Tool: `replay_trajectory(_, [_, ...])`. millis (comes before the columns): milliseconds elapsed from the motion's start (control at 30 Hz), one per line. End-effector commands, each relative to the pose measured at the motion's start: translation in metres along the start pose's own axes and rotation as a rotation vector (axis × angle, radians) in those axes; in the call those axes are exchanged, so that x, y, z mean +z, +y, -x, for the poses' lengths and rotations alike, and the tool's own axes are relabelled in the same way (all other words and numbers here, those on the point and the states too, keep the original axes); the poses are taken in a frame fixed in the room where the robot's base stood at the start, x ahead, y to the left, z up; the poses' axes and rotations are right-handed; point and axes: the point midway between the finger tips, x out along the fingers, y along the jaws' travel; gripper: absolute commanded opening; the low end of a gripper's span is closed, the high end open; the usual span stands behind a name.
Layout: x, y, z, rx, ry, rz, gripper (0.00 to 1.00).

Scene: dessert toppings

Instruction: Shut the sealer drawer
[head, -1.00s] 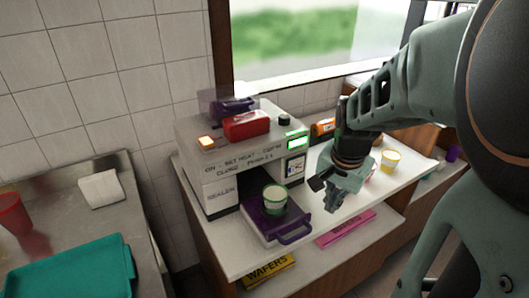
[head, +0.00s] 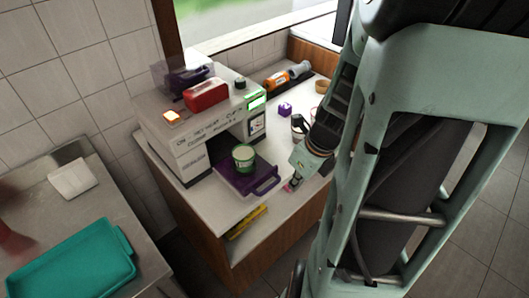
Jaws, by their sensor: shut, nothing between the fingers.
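The sealer (head: 190,125) is a pale box-shaped machine on the counter, with a lit orange button and a green display. Its purple drawer (head: 232,182) stands out at the front, with a looped handle (head: 267,187) at its outer end. A cup with a green rim (head: 243,160) stands upright on the drawer. My gripper (head: 292,182) is to the right of the handle, near the counter's front edge, and looks apart from it. It is shut and empty. Its fingertips are small in view and partly hard to make out.
A red block (head: 205,95) lies on top of the sealer. A small purple box (head: 285,109), an orange bottle (head: 276,81) and cups stand behind my gripper. A teal tray (head: 70,265) lies on the left worktop.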

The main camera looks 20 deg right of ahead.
Motion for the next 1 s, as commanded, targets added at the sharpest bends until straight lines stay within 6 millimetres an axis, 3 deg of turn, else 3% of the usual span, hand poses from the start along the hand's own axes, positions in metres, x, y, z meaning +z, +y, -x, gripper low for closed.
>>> replay_trajectory(867, [-0.001, -0.001, -0.102, 0.000, 0.000, 0.007, 0.00])
replay_trajectory(1000, [0.023, 0.000, -0.098, 0.000, 0.000, 0.011, 0.00])
